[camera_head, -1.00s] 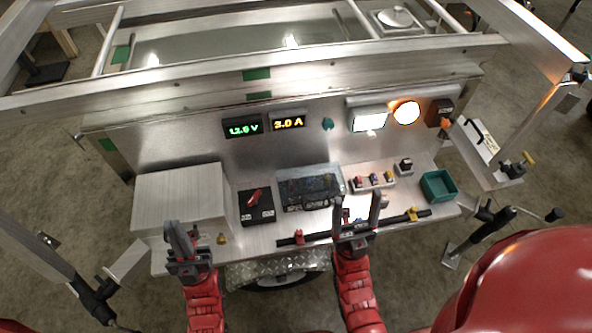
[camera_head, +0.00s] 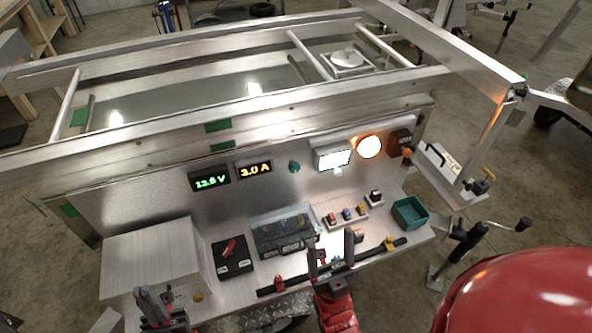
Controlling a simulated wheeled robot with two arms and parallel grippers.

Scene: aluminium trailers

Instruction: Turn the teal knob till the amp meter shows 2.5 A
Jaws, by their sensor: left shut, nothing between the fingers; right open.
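The teal knob (camera_head: 294,166) is on the upright metal panel, right of the amp meter. The amp meter (camera_head: 254,169) has orange digits reading 3.0 A. My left gripper (camera_head: 157,300) is shut and empty, low in front of the metal box at the left. My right gripper (camera_head: 332,248) is open and empty, over the front edge of the shelf, below the knob and apart from it.
A green display (camera_head: 210,180) reads about 12.8 V. A lit white panel (camera_head: 333,159) and a glowing round lamp (camera_head: 369,147) are right of the knob. A red-handled switch (camera_head: 231,255), a clear-lidded box (camera_head: 284,231), a black bar (camera_head: 368,256) and a teal bin (camera_head: 410,213) occupy the shelf.

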